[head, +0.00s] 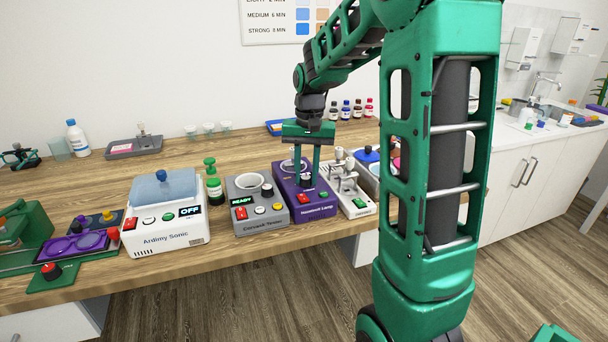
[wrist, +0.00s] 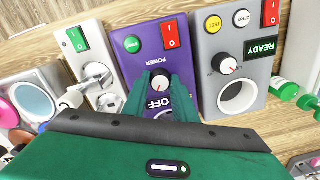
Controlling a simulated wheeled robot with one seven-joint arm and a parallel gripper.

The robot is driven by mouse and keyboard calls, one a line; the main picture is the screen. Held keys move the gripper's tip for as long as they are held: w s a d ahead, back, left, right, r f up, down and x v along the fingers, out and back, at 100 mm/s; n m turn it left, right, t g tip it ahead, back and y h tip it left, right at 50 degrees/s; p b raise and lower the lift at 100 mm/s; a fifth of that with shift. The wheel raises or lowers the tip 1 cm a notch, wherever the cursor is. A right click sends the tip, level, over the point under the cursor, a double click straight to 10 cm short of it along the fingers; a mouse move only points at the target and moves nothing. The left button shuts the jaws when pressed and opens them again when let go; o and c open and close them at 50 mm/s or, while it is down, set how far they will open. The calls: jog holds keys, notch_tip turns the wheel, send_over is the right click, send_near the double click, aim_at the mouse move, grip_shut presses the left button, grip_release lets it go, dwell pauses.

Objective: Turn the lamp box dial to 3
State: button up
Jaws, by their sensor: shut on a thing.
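The purple lamp box (head: 313,208) stands on the wooden bench, with a red switch and a green button on its front. Its black dial (head: 306,181) sits on the top panel. My gripper (head: 307,183) reaches down from above and is shut on the dial. In the wrist view, the green fingers (wrist: 163,92) lie around the dial, and the box's purple face (wrist: 186,50) shows the words POWER and OFF. The fingers partly hide the dial and its markings, so I cannot tell the number it points to.
The grey tester (head: 260,227) with a READY display stands close at the left of the lamp box. A white device with metal levers (head: 346,184) stands close at its right. A white sonic bath (head: 165,222) is farther left. Small bottles (head: 357,108) stand behind.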

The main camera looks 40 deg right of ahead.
aim_at(306, 177)
jog(key=m, duration=0.6)
jog(key=shift+w+a+r+m, duration=0.1)
jog(key=shift+w+r+m, duration=0.1)
jog(key=shift+m, duration=0.2)
dwell(0.4)
jog(key=o, duration=1)
jog(key=shift+o, duration=0.2)
jog(key=shift+f, duration=0.1)
notch_tip(306, 177, up, 11)
jog(key=shift+s+f, duration=0.15)
jog(key=shift+s, duration=0.05)
